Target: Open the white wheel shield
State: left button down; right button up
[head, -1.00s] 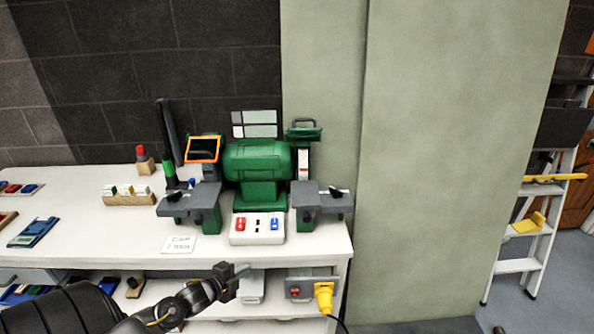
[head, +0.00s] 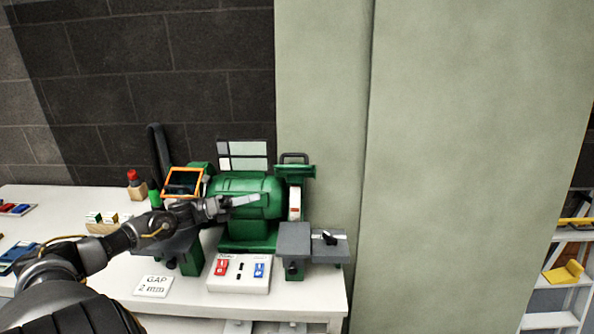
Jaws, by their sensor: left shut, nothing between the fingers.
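The green bench grinder (head: 244,188) stands on the white bench against the wall. Its white wheel (head: 295,204) shows as a narrow pale strip at the right end, partly hidden by its housing. Above it is a green shield piece (head: 295,172) with a dark handle (head: 294,157) on top. I cannot tell the shield's exact angle. My left gripper (head: 244,201) is shut and empty, in front of the grinder's body, with its fingertips pointing right and a little short of the white wheel. My right gripper is not in view.
A grey tool rest (head: 295,240) sits below the white wheel. A switch box (head: 239,272) with red and blue switches and a card (head: 153,286) lie in front.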

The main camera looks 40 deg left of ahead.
pick_arm(q)
jog(key=w+d+r+p, duration=0.5)
jog(key=w+p, duration=0.1)
jog(key=w, duration=0.2)
jog(key=shift+w+d+r, duration=0.15)
jog(key=shift+d+r, duration=0.15)
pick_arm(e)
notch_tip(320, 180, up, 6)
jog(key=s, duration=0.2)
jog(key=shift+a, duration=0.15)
